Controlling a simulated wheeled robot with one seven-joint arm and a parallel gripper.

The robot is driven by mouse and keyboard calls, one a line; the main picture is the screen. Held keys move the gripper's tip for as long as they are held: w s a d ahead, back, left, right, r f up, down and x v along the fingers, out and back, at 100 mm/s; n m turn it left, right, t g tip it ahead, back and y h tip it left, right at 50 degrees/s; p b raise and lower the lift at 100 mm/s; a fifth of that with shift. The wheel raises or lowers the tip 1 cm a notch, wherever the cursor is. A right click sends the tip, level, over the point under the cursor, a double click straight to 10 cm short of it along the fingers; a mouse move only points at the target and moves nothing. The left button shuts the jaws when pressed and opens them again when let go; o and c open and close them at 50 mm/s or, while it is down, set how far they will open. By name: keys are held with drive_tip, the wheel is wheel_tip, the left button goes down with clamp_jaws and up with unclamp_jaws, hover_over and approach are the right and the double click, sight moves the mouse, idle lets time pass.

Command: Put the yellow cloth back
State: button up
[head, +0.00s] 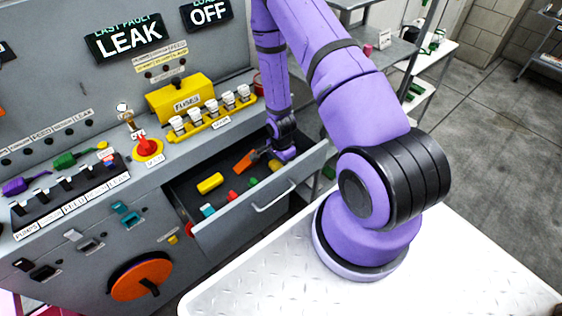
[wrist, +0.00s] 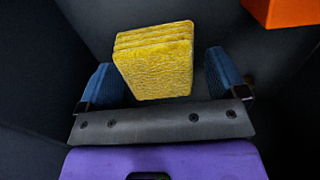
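The yellow cloth (wrist: 155,62) is a folded, textured stack of layers in the wrist view. It lies on the dark floor of the open drawer (head: 255,208). My gripper (wrist: 165,85) is open, with its two blue fingers on either side of the cloth's near part. A gap shows at the right finger; I cannot tell whether the left finger touches the cloth. In the head view my gripper (head: 284,154) reaches down into the drawer's far right part, with a bit of yellow (head: 274,165) beside it, mostly hidden.
The drawer also holds a yellow block (head: 210,183), a cyan piece (head: 208,210), a red piece (head: 233,196) and an orange-handled tool (head: 243,162). A grey panel with a yellow fuse box (head: 181,97) stands behind. The drawer walls are close around my gripper.

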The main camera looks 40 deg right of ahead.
drive_tip(key=shift+r, duration=0.15)
drive_tip(key=a+r+n+t, duration=0.15)
drive_tip(key=r+n, duration=0.25)
drive_tip(key=r, duration=1.6)
drive_tip(key=a+r+n+t, duration=0.1)
drive_tip(key=a+r+n, duration=0.25)
drive_tip(key=r, duration=1.65)
drive_tip(key=s+a+r+n+t, duration=0.1)
drive_tip(key=s+a+r+n, duration=0.1)
drive_tip(key=s+r+n, duration=0.3)
drive_tip(key=s+a+r+n+t, duration=0.1)
drive_tip(key=s+a+r+n, duration=0.2)
drive_tip(key=s+r, duration=0.9)
drive_tip(key=shift+s+a+r+n+t, duration=0.2)
drive_tip(key=shift+s+a+n+t, duration=0.15)
drive_tip(key=shift+s+n, duration=0.6)
drive_tip(key=shift+w, duration=0.2)
